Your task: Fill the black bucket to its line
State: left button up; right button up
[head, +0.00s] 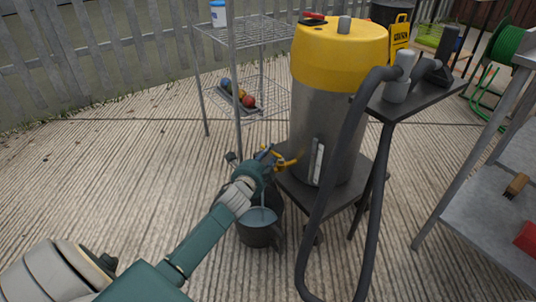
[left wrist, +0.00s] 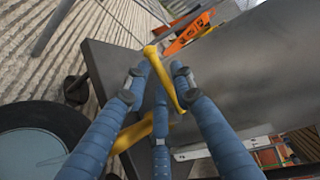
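The black bucket (head: 258,236) stands on the ground below the yellow-topped metal tank (head: 330,108), with pale bluish liquid (head: 260,217) in it. It also shows at the lower left of the left wrist view (left wrist: 35,117). I cannot make out the fill line or whether liquid is running. A yellow lever (left wrist: 161,76) is by the tank's lower side. My left gripper (head: 268,155) is at this lever. In the left wrist view its blue fingers (left wrist: 162,75) lie on both sides of the lever; firm contact cannot be told. My right gripper is not in view.
The tank stands on a dark stand (head: 290,190). A wire shelf (head: 245,32) stands behind, a grey bench (head: 480,215) at right. Open ground lies left.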

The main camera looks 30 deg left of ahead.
pick_arm(q)
jog(key=v, duration=1.2)
